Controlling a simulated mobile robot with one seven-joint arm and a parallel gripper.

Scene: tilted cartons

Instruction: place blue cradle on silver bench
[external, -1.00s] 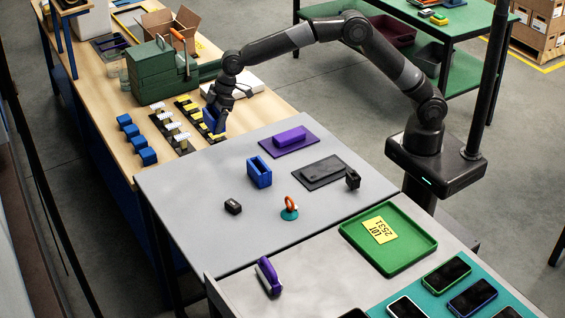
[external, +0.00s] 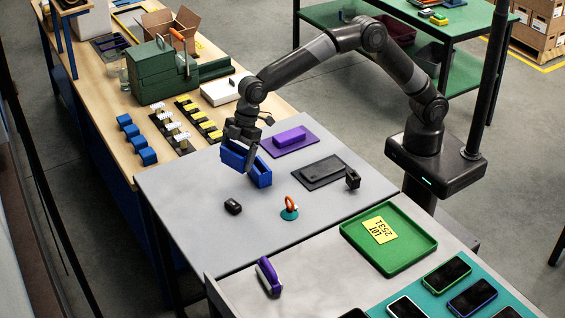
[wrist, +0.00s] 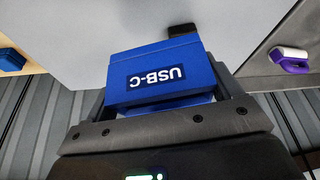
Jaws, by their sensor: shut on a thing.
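My gripper (external: 244,152) is shut on a blue cradle (external: 233,157), held over the silver bench (external: 200,205). In the wrist view the held cradle (wrist: 160,74) sits between my two fingers and bears the label "USB-C", which reads upside down.
The bench's front left is clear.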

